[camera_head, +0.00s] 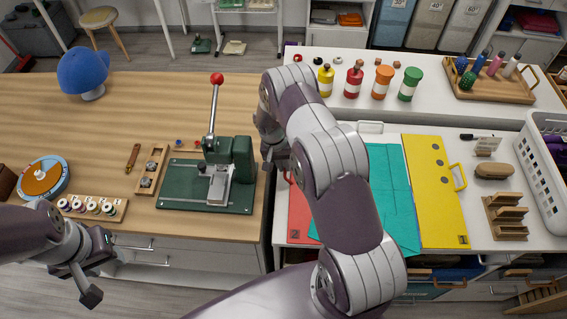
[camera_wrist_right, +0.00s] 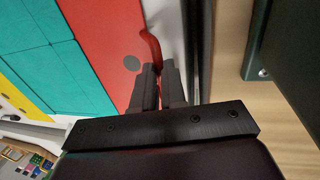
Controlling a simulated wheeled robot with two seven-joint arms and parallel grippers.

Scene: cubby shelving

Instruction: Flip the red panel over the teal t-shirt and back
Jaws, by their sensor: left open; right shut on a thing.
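The red panel (camera_head: 299,220) lies flat at the left of the white folding table, mostly hidden behind my right arm; it also shows in the right wrist view (camera_wrist_right: 104,42). The teal t-shirt (camera_head: 395,205) lies spread just right of it, and in the right wrist view (camera_wrist_right: 62,72) it borders the red panel. My right gripper (camera_head: 282,166) is at the red panel's left edge. In the right wrist view its fingers (camera_wrist_right: 158,88) are shut on the panel's red loop handle (camera_wrist_right: 151,47). My left gripper (camera_head: 97,268) is open and empty, low at the left.
A yellow panel (camera_head: 436,190) with a loop handle lies right of the t-shirt. A green press (camera_head: 228,165) with a red-knobbed lever stands on the wooden table close left of my right gripper. Bottles (camera_head: 354,80) stand behind; a white basket (camera_head: 545,165) is at right.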

